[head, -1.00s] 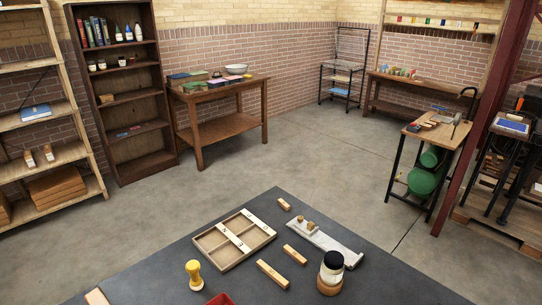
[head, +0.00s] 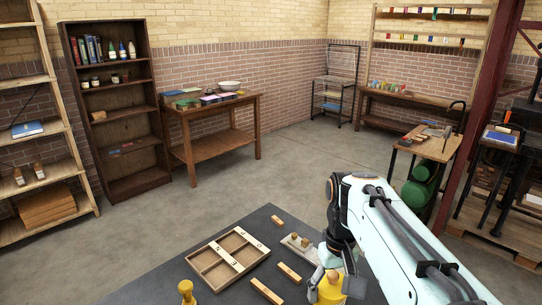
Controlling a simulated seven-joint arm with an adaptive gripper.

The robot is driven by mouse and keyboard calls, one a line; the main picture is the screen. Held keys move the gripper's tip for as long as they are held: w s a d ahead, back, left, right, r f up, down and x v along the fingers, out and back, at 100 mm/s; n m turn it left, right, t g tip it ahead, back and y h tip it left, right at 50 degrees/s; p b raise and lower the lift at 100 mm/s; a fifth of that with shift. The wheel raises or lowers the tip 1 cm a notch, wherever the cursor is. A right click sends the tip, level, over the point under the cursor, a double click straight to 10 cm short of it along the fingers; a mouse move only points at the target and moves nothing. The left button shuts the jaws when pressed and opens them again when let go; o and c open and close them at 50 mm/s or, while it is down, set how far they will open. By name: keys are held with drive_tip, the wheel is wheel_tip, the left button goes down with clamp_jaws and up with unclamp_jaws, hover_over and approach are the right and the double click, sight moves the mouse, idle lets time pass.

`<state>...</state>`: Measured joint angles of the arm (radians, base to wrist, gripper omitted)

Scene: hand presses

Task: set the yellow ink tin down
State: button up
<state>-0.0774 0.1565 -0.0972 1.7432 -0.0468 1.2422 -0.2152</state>
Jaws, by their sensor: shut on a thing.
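The yellow ink tin (head: 330,292) is low in the head view, right of centre, above or on the dark table; I cannot tell whether it touches the surface. My gripper (head: 331,285) reaches down from the right and is shut on the tin, with a grey finger showing at its left side. The gripper and my arm hide part of the tin and the tabletop behind it.
The dark table (head: 215,277) carries a divided wooden tray (head: 211,275), a yellow-knobbed thing (head: 187,290) and small wooden blocks (head: 266,291). A pale metal piece (head: 295,243) lies left of my gripper. Bare tabletop shows left of the tray.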

sight(326, 289)
drive_tip(key=m, duration=0.2)
drive_tip(key=shift+s+m, duration=0.4)
drive_tip(key=shift+w, duration=0.35)
drive_tip(key=w+f, duration=0.2)
drive_tip(key=shift+a+f+m, duration=0.15)
drive_tip(key=shift+f+m, duration=0.2)
drive_tip(key=shift+m, duration=0.05)
drive_tip(key=s+a+f, duration=0.2)
drive_tip(key=s+f, duration=0.1)
drive_tip(key=f, duration=0.5)
drive_tip(key=s+a+f+n, duration=0.1)
drive_tip(key=s+a+f, duration=0.2)
drive_tip(key=f, duration=0.5)
drive_tip(key=s+a+f+n, duration=0.1)
drive_tip(key=s+a+f, duration=0.1)
drive_tip(key=s+f, duration=0.3)
drive_tip(key=shift+a+f, duration=0.2)
drive_tip(key=shift+f, duration=0.75)
drive_tip(key=shift+a+f, duration=0.2)
drive_tip(key=shift+f, duration=0.75)
